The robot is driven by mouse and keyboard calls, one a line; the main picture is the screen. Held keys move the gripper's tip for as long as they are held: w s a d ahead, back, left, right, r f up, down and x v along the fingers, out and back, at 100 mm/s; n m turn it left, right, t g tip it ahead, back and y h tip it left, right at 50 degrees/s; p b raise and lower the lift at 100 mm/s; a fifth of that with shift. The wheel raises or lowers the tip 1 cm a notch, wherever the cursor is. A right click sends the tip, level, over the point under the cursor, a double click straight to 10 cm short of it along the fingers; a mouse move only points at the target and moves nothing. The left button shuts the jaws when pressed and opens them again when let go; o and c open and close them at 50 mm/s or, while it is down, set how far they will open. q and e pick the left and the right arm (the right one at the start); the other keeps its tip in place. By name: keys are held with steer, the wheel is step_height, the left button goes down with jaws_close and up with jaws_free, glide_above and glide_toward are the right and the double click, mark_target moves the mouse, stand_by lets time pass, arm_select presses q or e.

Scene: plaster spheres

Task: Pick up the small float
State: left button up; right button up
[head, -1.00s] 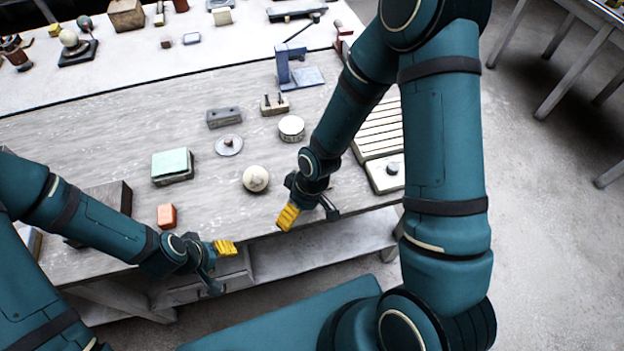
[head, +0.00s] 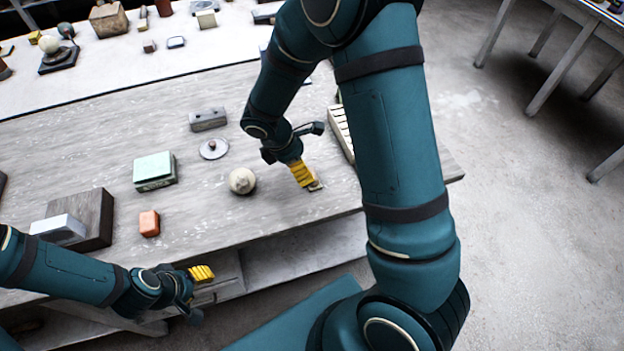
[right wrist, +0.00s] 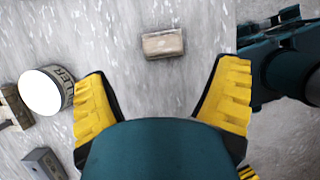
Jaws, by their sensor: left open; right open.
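A small flat tan block (right wrist: 163,43), which looks like the small float, lies on the grey tabletop in the right wrist view. It sits just beyond the gap between my right gripper's fingers (right wrist: 161,85), apart from both. In the head view a small part of the block (head: 317,187) shows beside the yellow pad of my right gripper (head: 303,173); the rest is hidden. My right gripper is open and empty above the table. My left gripper (head: 201,286) is open and empty by the table's front edge.
A pale sphere (head: 242,181) stands left of my right gripper. An orange block (head: 149,223), a green-topped block (head: 154,170) and a knobbed disc (head: 213,149) are farther left.

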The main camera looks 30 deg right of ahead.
steer(key=shift+b+x, duration=0.55)
steer(key=shift+x, duration=3)
steer(key=shift+s+r, duration=0.15)
steer(key=shift+s, duration=0.05)
steer(key=c, duration=1.2)
